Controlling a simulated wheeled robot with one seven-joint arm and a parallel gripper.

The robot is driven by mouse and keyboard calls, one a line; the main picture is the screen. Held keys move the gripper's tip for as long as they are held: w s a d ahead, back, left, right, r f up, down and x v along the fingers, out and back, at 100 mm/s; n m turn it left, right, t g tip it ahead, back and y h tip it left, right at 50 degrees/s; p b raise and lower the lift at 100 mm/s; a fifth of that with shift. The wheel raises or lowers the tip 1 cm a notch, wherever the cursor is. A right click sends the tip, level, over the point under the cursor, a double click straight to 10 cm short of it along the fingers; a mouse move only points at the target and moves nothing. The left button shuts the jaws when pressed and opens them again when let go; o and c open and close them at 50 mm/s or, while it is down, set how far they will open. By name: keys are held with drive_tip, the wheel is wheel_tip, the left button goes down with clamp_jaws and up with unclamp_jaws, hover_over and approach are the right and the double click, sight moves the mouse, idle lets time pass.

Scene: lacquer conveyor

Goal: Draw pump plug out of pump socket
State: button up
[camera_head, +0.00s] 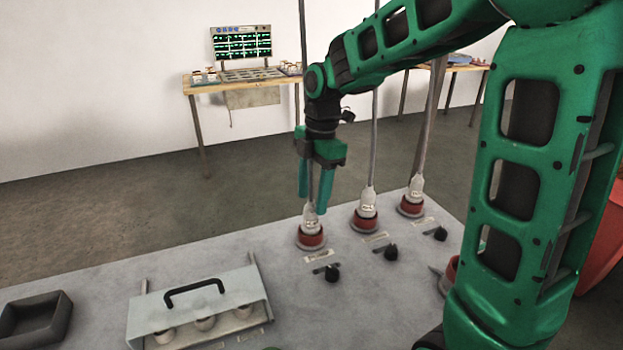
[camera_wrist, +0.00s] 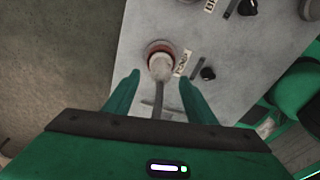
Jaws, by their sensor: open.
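Three pale plugs with grey cables rising from them sit upright in red-ringed sockets on a grey panel. Their labels are too small to read, so I cannot tell which is the pump's. My gripper (camera_head: 313,202) points down over the leftmost plug (camera_head: 309,217) in its socket (camera_head: 311,239). In the wrist view, my gripper (camera_wrist: 162,80) is open, one finger to each side of that plug (camera_wrist: 160,68) and its cable (camera_wrist: 160,98). The socket ring (camera_wrist: 158,47) shows beyond the plug. I cannot tell whether the fingers touch the plug.
The middle plug (camera_head: 368,201) and right plug (camera_head: 416,187) stand close by, with their cables upright. Black knobs (camera_head: 332,273) line the panel in front. A grey cover with a black handle (camera_head: 194,287) and a dark tray (camera_head: 36,321) lie at the left.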

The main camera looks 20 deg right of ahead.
sight(310, 210)
drive_tip(key=shift+s+a+f, duration=0.1)
drive_tip(key=shift+a+f, duration=0.05)
drive_tip(key=shift+f, duration=1.05)
drive_tip(key=shift+a+f, duration=0.15)
drive_tip(key=shift+f, duration=1.05)
drive_tip(key=shift+c, duration=0.3)
drive_tip(key=c, duration=1.2)
drive_tip(key=shift+o, duration=0.2)
drive_tip(key=shift+r, duration=2.95)
drive_tip(key=shift+r, duration=0.1)
drive_tip(key=shift+r, duration=1.45)
